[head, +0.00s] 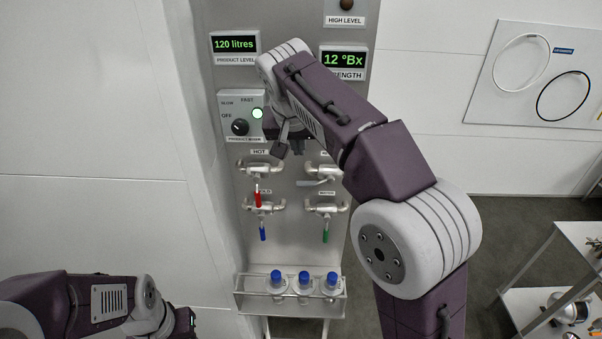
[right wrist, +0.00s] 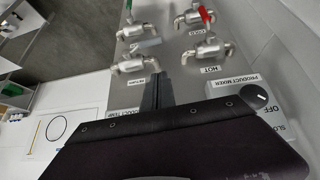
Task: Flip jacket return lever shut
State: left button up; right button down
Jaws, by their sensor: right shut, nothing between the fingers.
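The return valve (head: 325,171) is at the upper right of the valve group in the head view, partly behind my right arm. It also shows in the right wrist view (right wrist: 133,64), above its RETURN label. Its pale grey lever (head: 314,183) lies roughly sideways across the panel and shows in the right wrist view too (right wrist: 147,45). My right gripper (head: 297,147) is shut and empty, in front of the panel near the HOT and return valves. Its dark fingers show in the right wrist view (right wrist: 159,88), beside the return valve. My left gripper (head: 187,320) is low at left, its jaws unclear.
The HOT valve (head: 260,168) is left of the return valve, with a red lever (head: 258,197). Below are valves with blue (head: 263,233) and green (head: 326,236) levers hanging down. A rack (head: 290,301) of blue-capped bottles juts out underneath. The mixer knob (head: 240,127) is at upper left.

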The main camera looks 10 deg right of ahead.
send_over(302, 184)
notch_tip(302, 184, down, 5)
notch_tip(302, 184, down, 4)
jog(key=shift+d+r+p, duration=0.1)
jog(key=shift+r+p, duration=0.05)
jog(key=shift+p, duration=0.3)
jog(key=shift+f, duration=0.3)
jog(key=shift+s+d+f, duration=0.1)
jog(key=shift+s+f, duration=0.05)
jog(key=shift+s, duration=0.15)
jog(key=shift+w+f, duration=0.15)
